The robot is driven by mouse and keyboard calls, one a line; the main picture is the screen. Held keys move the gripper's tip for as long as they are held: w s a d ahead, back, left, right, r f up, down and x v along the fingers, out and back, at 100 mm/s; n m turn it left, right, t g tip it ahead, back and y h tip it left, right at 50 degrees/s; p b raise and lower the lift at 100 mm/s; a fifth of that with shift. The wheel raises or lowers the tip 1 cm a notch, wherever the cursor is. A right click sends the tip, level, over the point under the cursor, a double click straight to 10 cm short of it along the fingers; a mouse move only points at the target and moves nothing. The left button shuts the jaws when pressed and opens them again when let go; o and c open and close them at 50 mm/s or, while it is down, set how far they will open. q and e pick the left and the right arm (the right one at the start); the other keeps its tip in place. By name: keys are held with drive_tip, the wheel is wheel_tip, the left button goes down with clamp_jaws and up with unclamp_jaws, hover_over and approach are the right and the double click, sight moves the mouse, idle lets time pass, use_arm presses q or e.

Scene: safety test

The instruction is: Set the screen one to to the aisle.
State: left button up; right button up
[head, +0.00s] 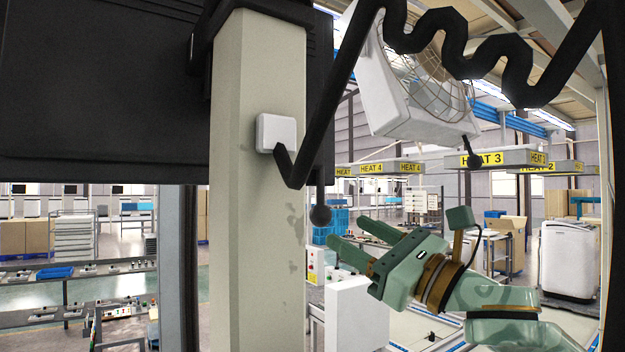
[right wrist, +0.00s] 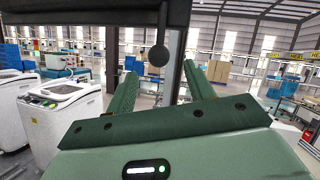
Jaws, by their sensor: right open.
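A large dark panel (head: 100,90), which looks like the back or side of a screen, fills the upper left of the head view beside a pale post (head: 258,200). A black ball knob (head: 320,214) hangs on a short stem below its right edge. My right gripper (head: 350,232) is open and empty, just below and right of this knob, apparently apart from it. In the right wrist view a ball knob (right wrist: 159,56) hangs under a dark edge, seen between my open fingers. The screen's face is not visible. My left gripper is not in view.
A black wavy cable (head: 480,65) crosses the upper right and drops to a white box (head: 276,132) on the post. A caged fan (head: 415,85) hangs near another ball knob (head: 473,160). A white washing machine (head: 570,258) stands at right. Benches (head: 75,310) stand at lower left.

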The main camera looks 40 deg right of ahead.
sight(312, 211)
drive_tip(key=p+x, duration=0.4)
drive_tip(key=p, duration=0.1)
drive_tip(key=shift+r, duration=0.45)
drive_tip(key=p+x, duration=0.1)
drive_tip(key=x, duration=0.2)
drive_tip(key=shift+w+p, duration=0.3)
drive_tip(key=shift+p, duration=0.05)
drive_tip(key=shift+w+a+p, duration=0.25)
drive_tip(key=shift+w+p, duration=0.2)
drive_tip(key=shift+w, duration=0.4)
clamp_jaws()
